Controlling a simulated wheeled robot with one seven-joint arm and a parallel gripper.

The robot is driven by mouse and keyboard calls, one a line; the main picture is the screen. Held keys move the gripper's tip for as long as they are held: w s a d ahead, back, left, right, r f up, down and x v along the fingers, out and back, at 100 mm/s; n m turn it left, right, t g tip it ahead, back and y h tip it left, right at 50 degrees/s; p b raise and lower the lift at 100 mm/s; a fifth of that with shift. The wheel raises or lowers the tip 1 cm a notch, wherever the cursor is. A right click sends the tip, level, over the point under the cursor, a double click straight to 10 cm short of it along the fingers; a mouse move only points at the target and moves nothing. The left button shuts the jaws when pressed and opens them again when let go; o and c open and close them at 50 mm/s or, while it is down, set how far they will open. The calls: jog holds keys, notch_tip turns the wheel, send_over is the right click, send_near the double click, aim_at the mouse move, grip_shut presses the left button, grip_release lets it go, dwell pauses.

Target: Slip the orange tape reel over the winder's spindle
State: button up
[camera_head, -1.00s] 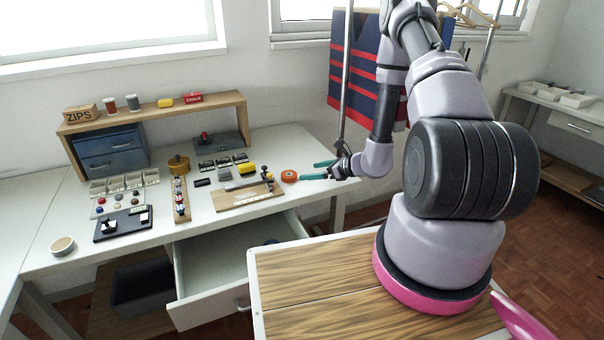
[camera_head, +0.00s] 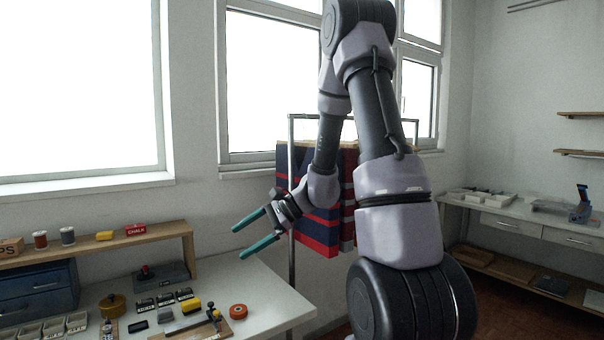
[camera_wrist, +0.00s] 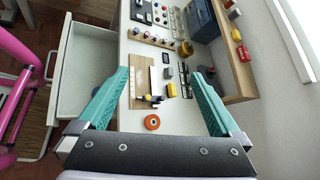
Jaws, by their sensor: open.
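The orange tape reel (camera_head: 238,311) lies flat near the right end of the white table, with a dark hole in its middle. It also shows in the wrist view (camera_wrist: 152,122), low between my fingers. My gripper (camera_head: 238,243) is open and empty, its two teal fingers spread in the air above the table, apart from the reel. Left of the reel is a wooden board (camera_wrist: 140,85) with a dark post-like fitting (camera_head: 214,316) at its edge. This may be the winder, but I cannot tell its spindle clearly.
A yellow block (camera_head: 191,306) and dark small blocks stand left of the reel. A grey plate with a red knob (camera_head: 145,272) is behind them. A wooden shelf (camera_head: 100,240) runs along the back. An open drawer (camera_wrist: 88,62) juts from the table front.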

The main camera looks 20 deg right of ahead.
jog(key=s+d+r+n+t+h, duration=0.1)
jog(key=s+d+r+n+h, duration=0.1)
jog(key=s+r, duration=0.4)
jog(key=s+d+r+n+t+h, duration=0.1)
jog(key=s+d+r+n+h, duration=0.2)
jog(key=s+r+n+h, duration=0.1)
jog(key=s+d+r+n+t+h, duration=0.2)
jog(key=s+r+n+h, duration=0.1)
jog(key=s+r, duration=0.6)
jog(key=shift+d+r+n, duration=0.2)
jog(key=shift+d+n, duration=0.1)
jog(key=shift+n, duration=0.6)
